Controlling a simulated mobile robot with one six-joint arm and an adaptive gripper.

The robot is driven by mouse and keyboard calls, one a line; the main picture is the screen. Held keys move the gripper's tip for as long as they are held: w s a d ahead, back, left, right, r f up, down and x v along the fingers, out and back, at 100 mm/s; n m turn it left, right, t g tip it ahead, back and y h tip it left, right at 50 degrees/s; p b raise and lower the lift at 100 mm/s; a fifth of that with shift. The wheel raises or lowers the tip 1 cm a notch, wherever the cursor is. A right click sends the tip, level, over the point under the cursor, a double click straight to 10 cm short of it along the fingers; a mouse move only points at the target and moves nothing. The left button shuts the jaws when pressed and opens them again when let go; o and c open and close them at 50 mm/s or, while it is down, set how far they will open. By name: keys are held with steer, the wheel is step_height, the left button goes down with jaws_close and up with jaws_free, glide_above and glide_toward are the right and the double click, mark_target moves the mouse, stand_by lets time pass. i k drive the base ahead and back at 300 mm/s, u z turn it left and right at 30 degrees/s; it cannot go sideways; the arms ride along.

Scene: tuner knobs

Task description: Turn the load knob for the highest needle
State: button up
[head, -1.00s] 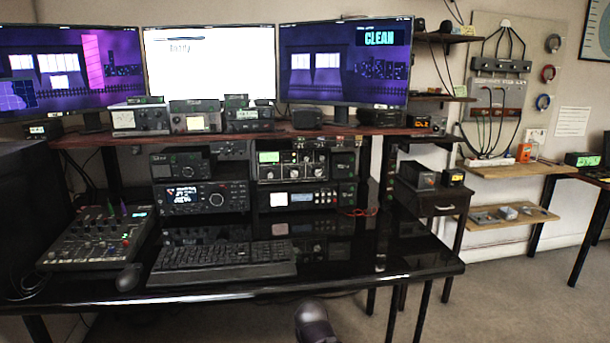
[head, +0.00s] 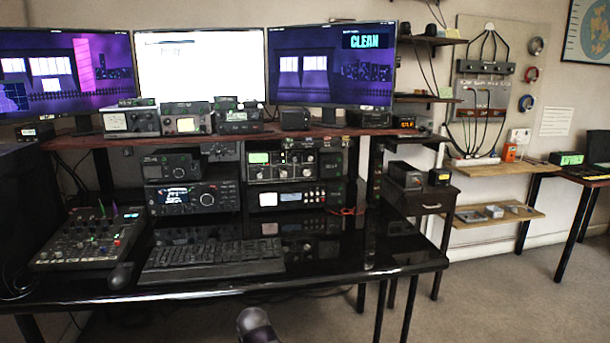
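A radio unit with a lit green display, several pale knobs and what look like small dials (head: 283,165) sits on the desk's middle shelf, under the right monitor. It may be the tuner. Its labels are too small to read, so I cannot tell which knob is the load knob, and no needle can be read. A dark rounded part of my arm (head: 257,325) shows at the bottom edge, in front of the desk and well short of the radios. My gripper's fingers are not visible.
A glossy black desk (head: 350,262) holds a keyboard (head: 213,258), mouse (head: 121,275) and mixer (head: 88,238). Another radio (head: 192,196) stands left of the knobbed unit. A small drawer cabinet (head: 420,200) stands right. Open floor (head: 500,300) lies front right.

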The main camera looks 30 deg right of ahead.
mark_target(305, 170)
steer(key=u, duration=0.15)
steer(key=k, duration=1.05)
steer(key=z, duration=0.65)
steer(key=i, duration=1)
steer(key=z, duration=0.05)
